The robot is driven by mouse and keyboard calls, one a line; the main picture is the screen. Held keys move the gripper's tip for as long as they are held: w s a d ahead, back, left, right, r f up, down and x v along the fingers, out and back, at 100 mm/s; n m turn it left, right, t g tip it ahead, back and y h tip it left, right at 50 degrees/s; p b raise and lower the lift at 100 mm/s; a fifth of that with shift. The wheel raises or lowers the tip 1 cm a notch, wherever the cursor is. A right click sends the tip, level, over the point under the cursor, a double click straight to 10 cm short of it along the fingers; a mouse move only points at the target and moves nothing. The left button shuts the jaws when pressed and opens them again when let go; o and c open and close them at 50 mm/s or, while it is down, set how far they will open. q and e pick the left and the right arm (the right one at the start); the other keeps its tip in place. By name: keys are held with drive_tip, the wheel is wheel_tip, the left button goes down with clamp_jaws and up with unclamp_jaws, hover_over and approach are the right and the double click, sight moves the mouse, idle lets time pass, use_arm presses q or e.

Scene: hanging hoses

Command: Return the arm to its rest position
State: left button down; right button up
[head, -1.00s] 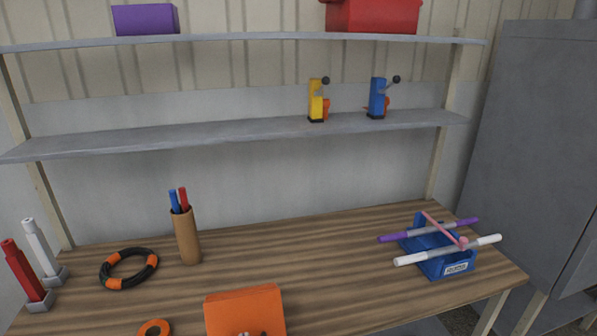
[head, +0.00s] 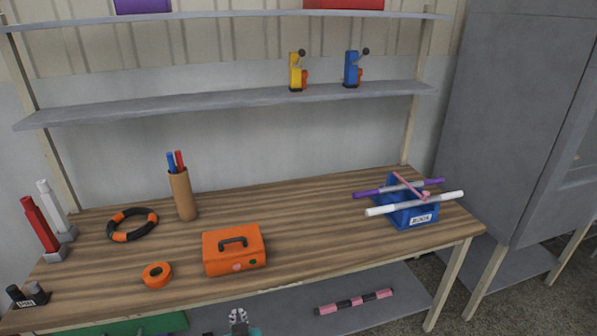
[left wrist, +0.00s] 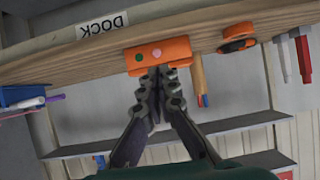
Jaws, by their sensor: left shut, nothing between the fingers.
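My left gripper (head: 238,316) shows only by its tips at the bottom of the head view, in front of the bench edge and below the orange toolbox (head: 234,255). In the left wrist view, which is upside down, its two grey fingers (left wrist: 159,76) are closed together with nothing between them. There the fingertips overlap the orange toolbox (left wrist: 157,54) in the picture; I cannot tell the gap. My right gripper is in neither view.
The wooden bench (head: 310,215) holds a black-and-orange ring (head: 117,236), orange tape roll (head: 157,281), brown pen holder (head: 184,196) and blue rack (head: 418,216) with rods. A pink-and-black rod (head: 354,302) lies on the lower shelf. The bench's middle right is clear.

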use_arm(q)
drive_tip(key=s+a+r+m+g+h, duration=0.1)
drive_tip(key=s+g+h, duration=0.1)
drive_tip(key=s, duration=0.3)
drive_tip(key=s+a+r+m+g+h, duration=0.1)
drive_tip(key=s+a+m+g, duration=0.1)
drive_tip(key=s, duration=0.3)
drive_tip(key=shift+a+r+g+h, duration=0.3)
drive_tip(key=shift+g+h, duration=0.1)
